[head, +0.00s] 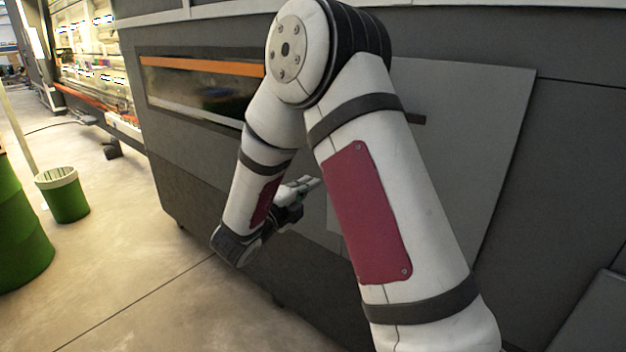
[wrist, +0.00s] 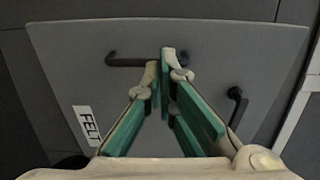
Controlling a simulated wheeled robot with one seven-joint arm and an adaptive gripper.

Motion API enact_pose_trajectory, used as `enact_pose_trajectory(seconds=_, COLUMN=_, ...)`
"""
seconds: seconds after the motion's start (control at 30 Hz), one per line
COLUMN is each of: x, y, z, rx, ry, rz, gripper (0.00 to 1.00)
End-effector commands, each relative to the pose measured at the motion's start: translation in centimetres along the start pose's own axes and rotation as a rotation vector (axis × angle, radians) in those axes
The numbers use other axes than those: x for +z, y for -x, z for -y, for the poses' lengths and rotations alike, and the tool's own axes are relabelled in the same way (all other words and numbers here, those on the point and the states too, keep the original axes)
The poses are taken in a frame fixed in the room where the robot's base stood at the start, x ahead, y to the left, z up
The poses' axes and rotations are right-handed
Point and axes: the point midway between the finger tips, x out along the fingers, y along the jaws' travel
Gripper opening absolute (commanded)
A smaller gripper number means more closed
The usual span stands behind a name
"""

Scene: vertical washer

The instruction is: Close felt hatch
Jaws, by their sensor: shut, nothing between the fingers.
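The felt hatch is a flat grey panel (head: 480,130) on the dark machine front in the head view, partly hidden by my arm. In the wrist view the panel (wrist: 230,45) fills most of the picture and bears a white "FELT" label (wrist: 87,124). A black handle (wrist: 125,61) sits near its upper middle and another black handle (wrist: 237,105) at the right. My gripper (wrist: 166,58) is shut and empty, with its green-padded fingers in front of the panel. In the head view my gripper (head: 312,184) is low beside the panel's left part. I cannot tell whether the fingertips touch it.
The machine front has a window with an orange strip (head: 200,66) at the left. A green bin (head: 65,196) and a larger green barrel (head: 20,230) stand on the floor at the far left. The floor (head: 130,260) between them and the machine is clear.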

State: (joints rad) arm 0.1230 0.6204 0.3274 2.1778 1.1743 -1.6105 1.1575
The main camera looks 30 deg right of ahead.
Motion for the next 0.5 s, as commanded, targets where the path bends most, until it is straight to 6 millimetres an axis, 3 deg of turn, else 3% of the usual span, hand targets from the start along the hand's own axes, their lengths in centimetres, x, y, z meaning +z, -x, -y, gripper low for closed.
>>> enact_pose_trajectory(seconds=0.5, x=-0.1, y=-9.8, z=0.1, rx=0.001, ry=-0.004, rz=-0.003, gripper=0.0)
